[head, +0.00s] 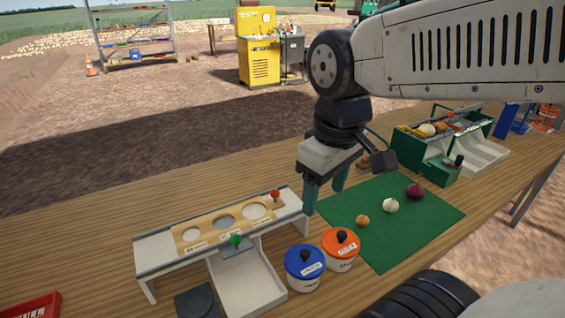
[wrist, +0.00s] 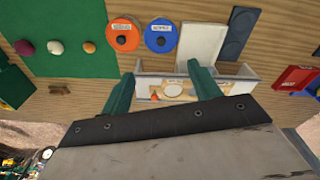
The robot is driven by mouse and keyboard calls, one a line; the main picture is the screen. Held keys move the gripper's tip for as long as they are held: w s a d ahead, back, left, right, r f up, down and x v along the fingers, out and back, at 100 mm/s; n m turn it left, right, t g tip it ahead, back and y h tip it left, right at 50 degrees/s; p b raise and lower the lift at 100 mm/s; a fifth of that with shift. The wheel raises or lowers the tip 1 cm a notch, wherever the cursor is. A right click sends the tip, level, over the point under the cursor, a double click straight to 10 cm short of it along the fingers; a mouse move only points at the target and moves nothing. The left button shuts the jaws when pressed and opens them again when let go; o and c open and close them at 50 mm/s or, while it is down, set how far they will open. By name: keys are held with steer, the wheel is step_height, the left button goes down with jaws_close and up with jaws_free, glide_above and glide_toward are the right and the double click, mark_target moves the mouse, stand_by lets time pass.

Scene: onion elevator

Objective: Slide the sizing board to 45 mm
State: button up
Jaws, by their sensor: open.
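The sizing board (head: 207,223) is a tan wooden strip with three visible round holes of different sizes. It lies along the top of a long white stand (head: 155,247) with grey rails. The hole labels are too small to read. My gripper (head: 325,193) is open and empty, pointing down just right of the stand's right end. In the wrist view my gripper (wrist: 163,78) has its fingers spread, with the orange-red knob (wrist: 154,95) between them in the picture.
A white chute (head: 248,283) slopes from the stand's front. Blue (head: 305,263) and orange (head: 341,244) lidded pots stand right of it. A green mat (head: 400,237) holds several onions. A green crate (head: 410,150) stands behind. Bare table lies behind the stand.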

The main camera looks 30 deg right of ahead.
steer(key=w+f+n, duration=0.3)
steer(key=w+n, duration=0.4)
steer(key=w, duration=0.3)
steer(key=n+g, duration=0.1)
steer(key=n, duration=0.7)
glide_above(279, 193)
steer(key=f, duration=0.5)
steer(key=shift+w+d+f, duration=0.25)
steer(key=shift+w+f, duration=0.2)
steer(key=shift+f, duration=0.55)
step_height(279, 193, down, 7)
steer(key=shift+r, duration=0.15)
